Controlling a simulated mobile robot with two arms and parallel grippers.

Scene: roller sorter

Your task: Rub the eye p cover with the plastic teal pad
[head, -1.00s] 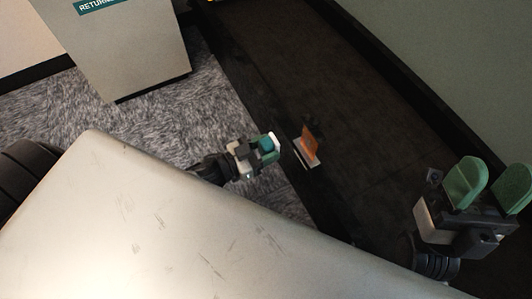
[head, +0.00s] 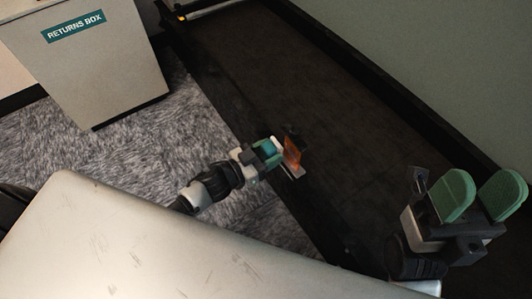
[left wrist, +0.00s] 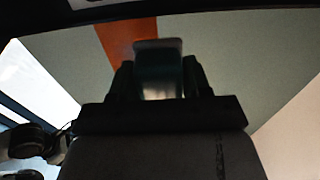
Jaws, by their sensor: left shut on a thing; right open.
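My left gripper (head: 264,152) is shut on a small pad (head: 269,149), which looks teal with a white edge in the head view. In the left wrist view the pad (left wrist: 158,70) is dark and pale between the fingers. An upright orange piece (head: 292,152) on a pale base (head: 294,171) stands on the dark strip, right beside the pad; I take it for the eye p cover, but no lettering is legible. I cannot tell whether pad and piece touch. An orange band (left wrist: 120,38) shows behind the pad in the left wrist view. My right gripper (head: 478,195) is open and empty.
A pale returns box (head: 95,75) stands on grey carpet (head: 120,150) at upper left. The dark strip (head: 270,75) runs diagonally beside a green-grey wall (head: 420,50) and is mostly clear. A pale flat surface fills the lower left.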

